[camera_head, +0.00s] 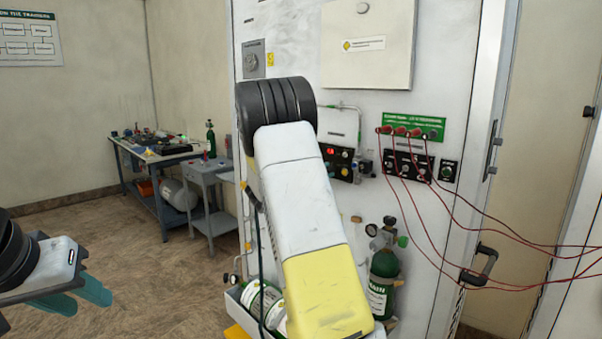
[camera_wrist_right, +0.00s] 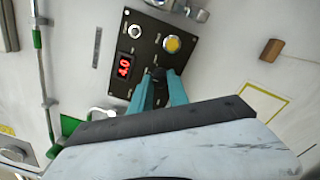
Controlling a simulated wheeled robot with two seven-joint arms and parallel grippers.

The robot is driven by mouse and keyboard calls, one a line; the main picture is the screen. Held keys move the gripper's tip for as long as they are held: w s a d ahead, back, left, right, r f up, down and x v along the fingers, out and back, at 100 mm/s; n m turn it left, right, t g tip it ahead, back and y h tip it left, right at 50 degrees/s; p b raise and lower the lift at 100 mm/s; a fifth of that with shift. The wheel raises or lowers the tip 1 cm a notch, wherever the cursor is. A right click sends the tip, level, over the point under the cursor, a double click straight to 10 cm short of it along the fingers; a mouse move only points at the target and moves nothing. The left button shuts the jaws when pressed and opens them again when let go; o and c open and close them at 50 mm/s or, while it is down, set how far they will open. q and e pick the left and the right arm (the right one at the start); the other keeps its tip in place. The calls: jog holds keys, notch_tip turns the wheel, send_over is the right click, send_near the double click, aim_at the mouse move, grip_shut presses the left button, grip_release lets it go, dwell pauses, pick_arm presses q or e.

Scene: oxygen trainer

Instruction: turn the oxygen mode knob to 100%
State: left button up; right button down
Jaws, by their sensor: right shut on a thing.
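The black oxygen panel (camera_head: 343,172) is on the white wall unit, partly hidden by my right arm in the head view. In the right wrist view the panel (camera_wrist_right: 148,52) has a red display (camera_wrist_right: 124,66) reading 4.0, a yellow button (camera_wrist_right: 173,44) and a silver knob (camera_wrist_right: 135,32). My right gripper (camera_wrist_right: 161,84) is shut on a small black knob (camera_wrist_right: 157,73) at the panel's lower edge. Its labels and pointer are too small to read. The right gripper is hidden behind its arm in the head view. My left gripper (camera_head: 88,304) is open and empty at lower left.
Red cables (camera_head: 450,215) hang from the green-labelled panel (camera_head: 413,128) to the right. A green cylinder (camera_head: 383,280) stands below. A workbench (camera_head: 125,146) and a grey side table (camera_head: 207,172) stand at the back left. The floor between them and my left gripper is clear.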

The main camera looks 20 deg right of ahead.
jog(key=c, duration=1.3)
grip_release()
jog(key=shift+o, duration=0.2)
jog(key=v, duration=0.7)
jog(key=shift+a, duration=0.4)
jog(key=shift+s, duration=0.15)
